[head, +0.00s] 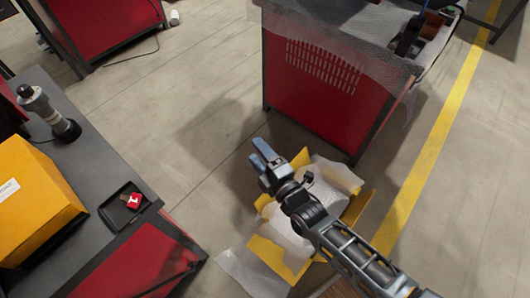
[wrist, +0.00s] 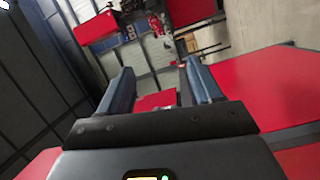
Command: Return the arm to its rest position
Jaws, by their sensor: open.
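My gripper (head: 262,155) is in the middle of the head view, with my arm reaching in from the lower right. It hangs in the air, in front of an open yellow box with white wrapping. In the wrist view my gripper (wrist: 158,85) shows two blue fingers standing apart with nothing between them. The wrist camera looks out past the fingers toward red panels and a pale wall.
A dark workbench (head: 95,150) at left holds a yellow case (head: 35,195), a black tray (head: 112,212) with a red part (head: 132,200), and a grey cylindrical device (head: 45,110). A red cabinet (head: 320,85) stands at the back. The yellow box (head: 268,252) is below my arm.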

